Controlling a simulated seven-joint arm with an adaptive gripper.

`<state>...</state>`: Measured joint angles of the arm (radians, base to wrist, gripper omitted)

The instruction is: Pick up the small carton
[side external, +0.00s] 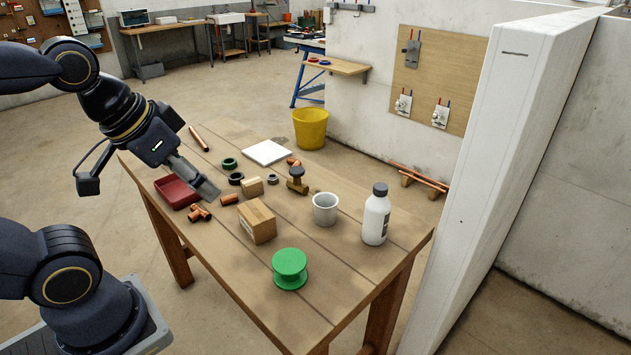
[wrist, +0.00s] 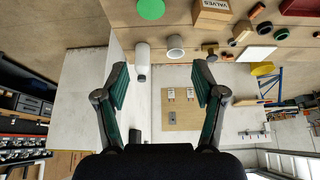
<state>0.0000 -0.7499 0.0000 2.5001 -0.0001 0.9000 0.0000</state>
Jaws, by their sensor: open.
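The small carton (side external: 251,187) is a plain brown box on the wooden table, behind a larger brown carton (side external: 257,221). In the wrist view the small carton (wrist: 242,30) is near the top, right of the larger carton marked VALVES (wrist: 211,12). My gripper (side external: 207,191) is in the air above the left part of the table, to the left of the small carton and apart from it. In the wrist view its two fingers (wrist: 160,72) are spread wide with nothing held between them.
Around the small carton are copper fittings (side external: 199,213), dark and green rings, a brass valve (side external: 297,180) and a red tray (side external: 177,191). A grey cup (side external: 325,209), white bottle (side external: 376,215) and green spool (side external: 289,268) stand toward the right and front. A white pillar (side external: 500,150) rises beyond the table's right.

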